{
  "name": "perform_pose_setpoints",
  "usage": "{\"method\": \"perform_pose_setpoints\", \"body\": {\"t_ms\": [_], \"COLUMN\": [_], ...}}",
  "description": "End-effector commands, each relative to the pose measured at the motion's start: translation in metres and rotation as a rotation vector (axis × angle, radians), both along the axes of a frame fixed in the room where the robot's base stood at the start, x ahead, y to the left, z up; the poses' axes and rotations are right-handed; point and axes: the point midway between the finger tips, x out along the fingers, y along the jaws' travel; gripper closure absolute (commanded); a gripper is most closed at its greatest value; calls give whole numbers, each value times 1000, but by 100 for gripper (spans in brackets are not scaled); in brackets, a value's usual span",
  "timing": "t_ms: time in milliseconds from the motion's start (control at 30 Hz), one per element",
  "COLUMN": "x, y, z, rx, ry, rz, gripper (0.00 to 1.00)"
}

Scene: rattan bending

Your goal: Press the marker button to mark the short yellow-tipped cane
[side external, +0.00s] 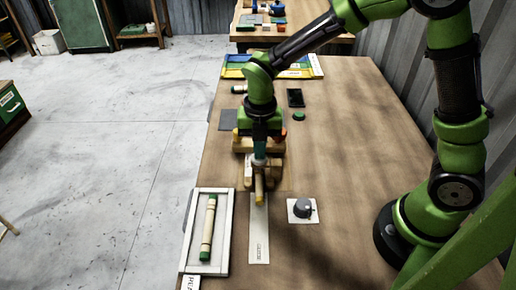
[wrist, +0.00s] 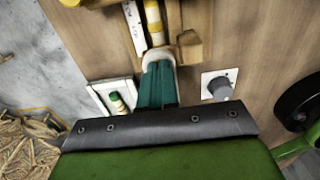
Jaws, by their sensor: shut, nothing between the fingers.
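The short cane with a yellow tip (side external: 259,196) lies in a wooden holder (side external: 246,182) at the head of a white strip. In the wrist view the cane (wrist: 154,22) and a wooden block (wrist: 188,48) are just beyond the fingertips. My gripper (side external: 260,160) is shut and empty, pointing down over the holder; its teal fingers also show in the wrist view (wrist: 159,66). I cannot tell whether the tips touch the wood. A grey round knob (side external: 302,207) on a white plate is right of the strip; it also shows in the wrist view (wrist: 220,87). I cannot tell which part is the marker button.
A white tray (side external: 228,250) holding a green-tipped cane (side external: 208,228) is at the left table edge. A green round button (side external: 298,115) and a black pad (side external: 295,97) are farther back.

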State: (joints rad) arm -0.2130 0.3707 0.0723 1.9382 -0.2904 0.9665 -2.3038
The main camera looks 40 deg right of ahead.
Motion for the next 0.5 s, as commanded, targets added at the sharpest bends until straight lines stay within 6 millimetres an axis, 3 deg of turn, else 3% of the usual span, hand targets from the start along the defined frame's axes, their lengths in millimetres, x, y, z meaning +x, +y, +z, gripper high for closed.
{"method": "perform_pose_setpoints", "body": {"t_ms": [33,167,500], "x": [-2,-1,1], "y": [-1,-1,0], "z": [-8,1,77], "rx": [-5,-4,1], "ry": [9,6,-6], "rz": [7,6,0], "gripper": [100,100,100]}}
